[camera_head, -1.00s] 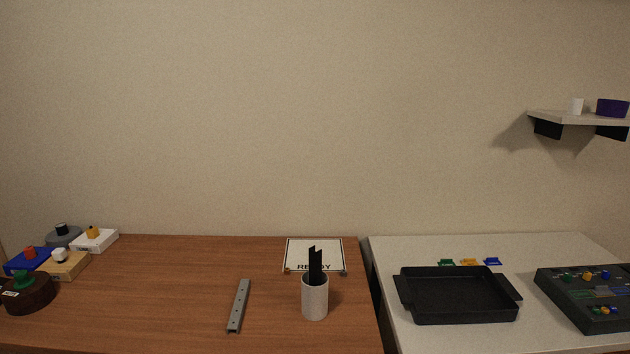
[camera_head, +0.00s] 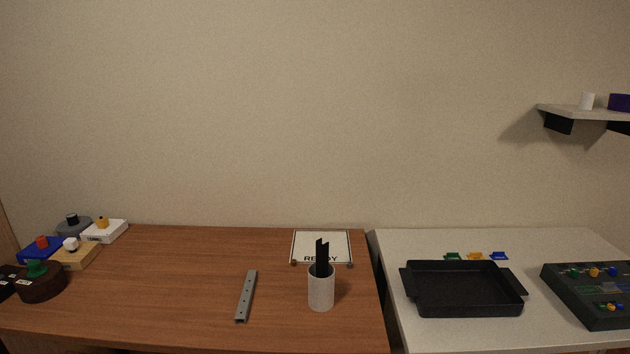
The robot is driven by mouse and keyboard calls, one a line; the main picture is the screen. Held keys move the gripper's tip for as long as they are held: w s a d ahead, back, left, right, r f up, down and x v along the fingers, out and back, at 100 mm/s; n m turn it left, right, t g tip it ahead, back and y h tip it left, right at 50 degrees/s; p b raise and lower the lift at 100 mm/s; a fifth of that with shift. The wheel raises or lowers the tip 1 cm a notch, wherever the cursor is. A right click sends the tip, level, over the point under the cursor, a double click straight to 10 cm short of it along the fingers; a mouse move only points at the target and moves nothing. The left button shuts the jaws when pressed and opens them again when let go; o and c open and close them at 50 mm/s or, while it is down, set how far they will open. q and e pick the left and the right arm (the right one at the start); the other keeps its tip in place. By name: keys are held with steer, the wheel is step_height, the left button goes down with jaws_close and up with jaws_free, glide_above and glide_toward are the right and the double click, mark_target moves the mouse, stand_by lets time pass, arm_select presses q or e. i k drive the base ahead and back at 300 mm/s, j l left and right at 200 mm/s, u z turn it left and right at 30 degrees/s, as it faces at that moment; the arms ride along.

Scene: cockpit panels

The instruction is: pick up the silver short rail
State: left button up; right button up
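The silver short rail (camera_head: 246,296) lies flat on the brown wooden table (camera_head: 170,290), a little left of the white cup. It points away from me with a slight tilt to the right, and small holes run along it. Nothing touches it. Neither of my grippers shows in the head view.
A white cup (camera_head: 321,292) holding black pieces stands right of the rail, before a READY sign (camera_head: 321,246). Button boxes (camera_head: 75,252) crowd the table's left end. On the white table are a black tray (camera_head: 464,290) and a control panel (camera_head: 595,293). A shelf (camera_head: 585,113) hangs at right.

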mark_target(242, 312)
steer(key=i+j+z, duration=0.15)
steer(key=j, duration=0.35)
steer(key=i+j+z, duration=0.15)
steer(key=j, duration=0.35)
steer(key=j+z, duration=0.15)
steer(key=j, duration=0.35)
steer(key=i, duration=0.05)
